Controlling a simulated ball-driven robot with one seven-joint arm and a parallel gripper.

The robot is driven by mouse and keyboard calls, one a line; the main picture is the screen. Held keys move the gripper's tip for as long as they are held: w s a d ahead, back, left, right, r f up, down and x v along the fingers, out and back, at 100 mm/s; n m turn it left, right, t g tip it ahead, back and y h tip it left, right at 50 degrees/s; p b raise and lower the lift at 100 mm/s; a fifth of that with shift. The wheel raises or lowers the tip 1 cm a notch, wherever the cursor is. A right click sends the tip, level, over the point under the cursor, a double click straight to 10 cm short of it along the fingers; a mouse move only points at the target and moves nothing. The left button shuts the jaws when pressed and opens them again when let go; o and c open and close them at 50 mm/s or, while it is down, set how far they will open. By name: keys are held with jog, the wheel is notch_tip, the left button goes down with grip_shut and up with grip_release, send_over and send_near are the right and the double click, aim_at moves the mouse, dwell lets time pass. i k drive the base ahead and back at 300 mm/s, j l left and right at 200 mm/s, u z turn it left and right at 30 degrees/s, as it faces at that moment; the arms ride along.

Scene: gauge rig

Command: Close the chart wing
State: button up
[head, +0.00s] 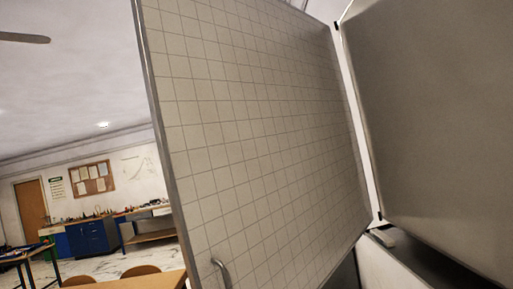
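The chart wing (260,130) is a large white panel with a grey square grid and a thin metal frame. It fills the middle of the head view and stands swung out at an angle from the grey board (430,120) on the right. Its hinged edge is on the right, by the board's left edge. A curved metal handle (222,272) sits low near the wing's free left edge, cut off by the bottom of the picture. My gripper is not in view.
Below the board is a ledge with a small pale block (383,237) on it. At the left, farther off, are a wooden table (130,281) with chairs, blue cabinets (92,237), a workbench (150,238), a corkboard (92,180) and a door (32,205). Some marble floor is clear.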

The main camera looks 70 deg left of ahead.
aim_at(259, 150)
jog(key=u, duration=1.55)
jog(key=i+j+u, duration=0.1)
jog(key=i+u, duration=0.4)
jog(key=u, duration=0.15)
jog(key=i+u, duration=0.15)
jog(key=i, duration=0.35)
